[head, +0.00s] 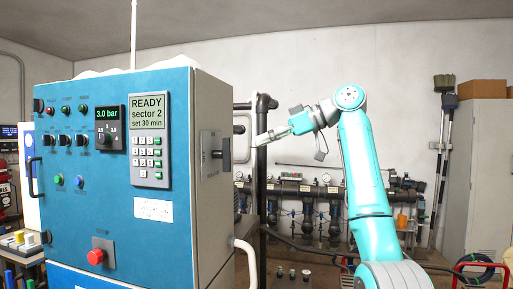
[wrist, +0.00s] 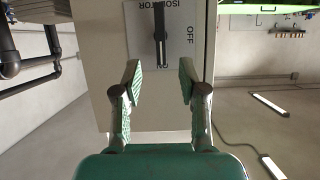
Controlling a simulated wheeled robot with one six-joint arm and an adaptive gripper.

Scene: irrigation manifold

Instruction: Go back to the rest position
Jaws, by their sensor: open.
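My gripper (head: 268,137) is in front of the cabinet's grey right side, apart from it. In the wrist view its two green-padded fingers (wrist: 161,84) are spread open with nothing between them. The isolator (head: 213,154) sits on that side panel. In the wrist view its black handle (wrist: 160,36) lies beyond the fingertips, with its lower end by the ON mark and OFF to its right. My arm is raised and bent, reaching left toward the cabinet.
The blue control cabinet (head: 75,185) fills the left, its display reading READY, sector 2, set 30 min. The pipe manifold (head: 310,190) runs along the back wall behind my arm. A grey locker (head: 482,170) stands at right. The space above my arm is clear.

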